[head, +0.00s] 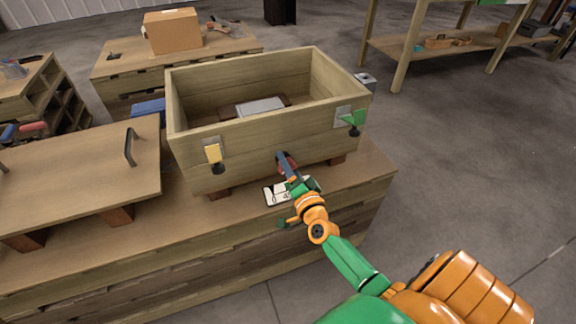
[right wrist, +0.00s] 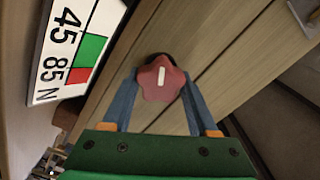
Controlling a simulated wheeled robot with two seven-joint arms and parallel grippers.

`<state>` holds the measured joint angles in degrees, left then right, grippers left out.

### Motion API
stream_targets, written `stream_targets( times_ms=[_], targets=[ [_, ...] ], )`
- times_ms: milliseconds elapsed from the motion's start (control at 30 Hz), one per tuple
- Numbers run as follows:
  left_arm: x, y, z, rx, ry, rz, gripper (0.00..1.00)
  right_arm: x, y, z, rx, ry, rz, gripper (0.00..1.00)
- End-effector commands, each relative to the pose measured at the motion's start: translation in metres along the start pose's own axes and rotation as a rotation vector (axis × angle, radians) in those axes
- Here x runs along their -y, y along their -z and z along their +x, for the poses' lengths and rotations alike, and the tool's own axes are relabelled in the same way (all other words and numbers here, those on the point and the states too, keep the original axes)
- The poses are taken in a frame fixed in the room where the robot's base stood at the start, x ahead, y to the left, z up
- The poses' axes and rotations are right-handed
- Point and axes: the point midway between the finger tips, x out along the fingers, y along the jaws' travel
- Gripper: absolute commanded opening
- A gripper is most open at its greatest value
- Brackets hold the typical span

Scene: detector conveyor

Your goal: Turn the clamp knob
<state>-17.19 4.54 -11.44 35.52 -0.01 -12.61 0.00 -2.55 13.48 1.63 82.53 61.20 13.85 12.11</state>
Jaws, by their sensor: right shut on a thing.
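The clamp knob (right wrist: 153,91) is a dark red, lobed knob with a white mark on its face, on the front wall of the wooden box (head: 190,150). In the right wrist view its white mark stands nearly upright. My right gripper (head: 287,165) reaches the box front from below right. In the right wrist view its two blue-grey fingers are shut on the knob, one on each side. In the head view the fingers mostly hide the knob. My left gripper is not in view.
A white card (head: 271,196) with numbers and green and red squares sits below the knob, close to my right gripper. The box front has a yellow latch (head: 213,153) and a green latch (head: 353,118). A wooden lid with a handle (head: 130,147) lies to the left.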

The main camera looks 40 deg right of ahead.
Motion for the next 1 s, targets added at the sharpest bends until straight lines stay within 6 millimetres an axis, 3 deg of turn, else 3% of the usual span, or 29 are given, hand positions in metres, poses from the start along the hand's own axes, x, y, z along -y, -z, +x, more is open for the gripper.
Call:
stream_targets(
  times_ms=[500, 1000],
  targets=[
    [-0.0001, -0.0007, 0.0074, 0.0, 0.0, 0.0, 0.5, -0.0031, -0.0016, -0.0005, 0.003, -0.003, 0.313, 0.04],
    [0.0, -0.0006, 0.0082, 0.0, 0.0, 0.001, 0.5, -0.0032, -0.0017, -0.0006, 0.003, -0.004, 0.373, 0.04]
  ],
)
